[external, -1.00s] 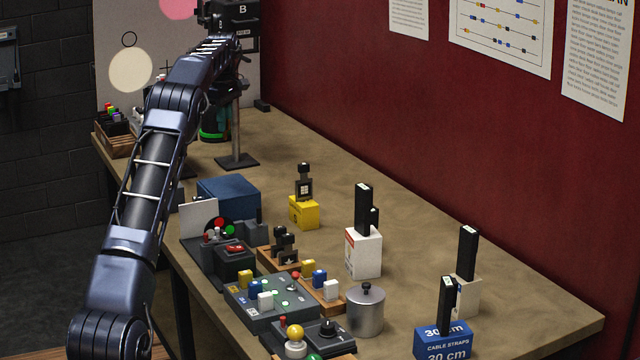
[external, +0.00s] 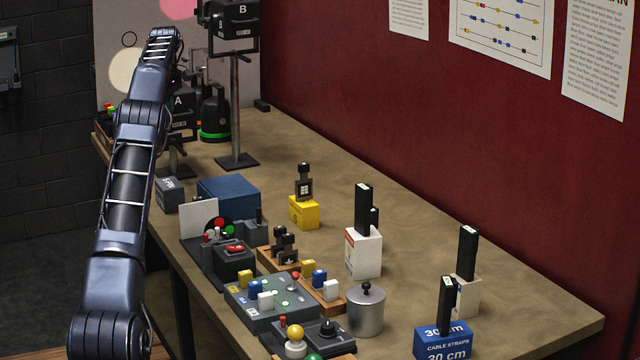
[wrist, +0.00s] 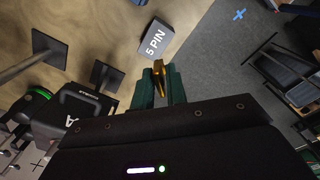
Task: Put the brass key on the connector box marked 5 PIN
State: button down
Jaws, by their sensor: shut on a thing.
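The connector box marked 5 PIN is a small grey box (wrist: 155,40) with white lettering. In the wrist view it sits at the table's edge, just beyond my fingertips. In the external view the box (external: 170,194) stands beside a blue box near the left table edge. My gripper (wrist: 160,82) is shut on the brass key (wrist: 158,68), which shows as a gold piece between the green fingers. The key is apart from the box in the wrist picture; its height above it I cannot tell. In the external view the gripper and key are hidden behind the arm.
A black lamp marked A (external: 181,102) and a lamp marked B (external: 235,25) on a stand are at the back left. The blue box (external: 228,196) is right of the connector box. A control panel (external: 270,300) and a metal pot (external: 366,310) stand nearer the front.

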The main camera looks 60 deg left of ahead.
aim_at(168, 127)
notch_tip(168, 127, down, 16)
jog(key=shift+f, duration=0.25)
dwell(0.4)
jog(key=shift+f, duration=0.1)
jog(key=c, duration=1.4)
grip_release()
notch_tip(168, 127, up, 12)
jog(key=shift+d, duration=0.1)
